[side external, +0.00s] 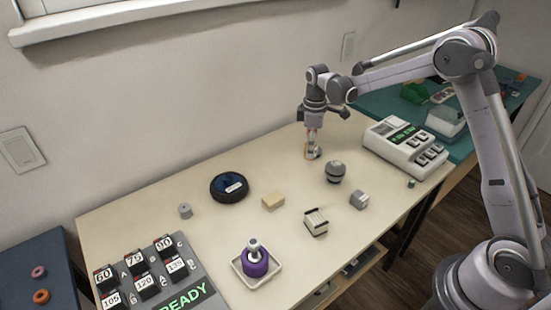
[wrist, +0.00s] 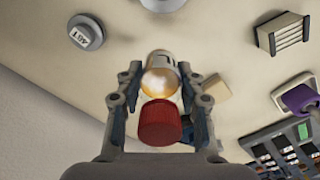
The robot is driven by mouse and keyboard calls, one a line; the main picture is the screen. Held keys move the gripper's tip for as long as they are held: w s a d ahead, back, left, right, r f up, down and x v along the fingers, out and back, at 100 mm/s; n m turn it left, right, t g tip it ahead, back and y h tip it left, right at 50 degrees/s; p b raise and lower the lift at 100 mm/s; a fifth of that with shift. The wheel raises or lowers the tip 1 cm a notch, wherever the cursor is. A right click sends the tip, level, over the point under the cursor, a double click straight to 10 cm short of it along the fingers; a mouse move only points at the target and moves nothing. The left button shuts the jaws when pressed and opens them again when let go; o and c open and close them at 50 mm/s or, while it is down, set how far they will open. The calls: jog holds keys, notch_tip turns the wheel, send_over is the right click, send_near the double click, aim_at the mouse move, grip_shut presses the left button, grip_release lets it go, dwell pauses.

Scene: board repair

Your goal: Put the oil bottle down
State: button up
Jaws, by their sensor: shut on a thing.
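The oil bottle (wrist: 162,75) is a small pale, amber-tinted bottle with a red cap (wrist: 160,122). It is between the two fingers of my gripper (wrist: 158,80), which is shut on it, cap nearest the wrist camera. In the side external view my gripper (side external: 313,130) points down near the back edge of the table (side external: 230,155). The bottle's lower part (side external: 312,152) shows below the fingers with an orange patch, upright or nearly so. It is at or just above the tabletop; I cannot tell whether it touches.
A grey round-topped weight (side external: 335,172) stands close by. A white console (side external: 405,146) stands right of the bottle. Bare table lies left of the gripper.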

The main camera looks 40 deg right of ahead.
jog(key=w+a+f, duration=0.1)
jog(key=a, duration=0.1)
jog(key=w+a+f, duration=0.1)
jog(key=a+f, duration=0.1)
jog(key=w+a+f, duration=0.1)
jog(key=a, duration=0.1)
jog(key=shift+w+f, duration=0.15)
jog(key=shift+w, duration=0.25)
jog(key=shift+f, duration=1.95)
jog(key=shift+f, duration=0.15)
jog(key=o, duration=1.2)
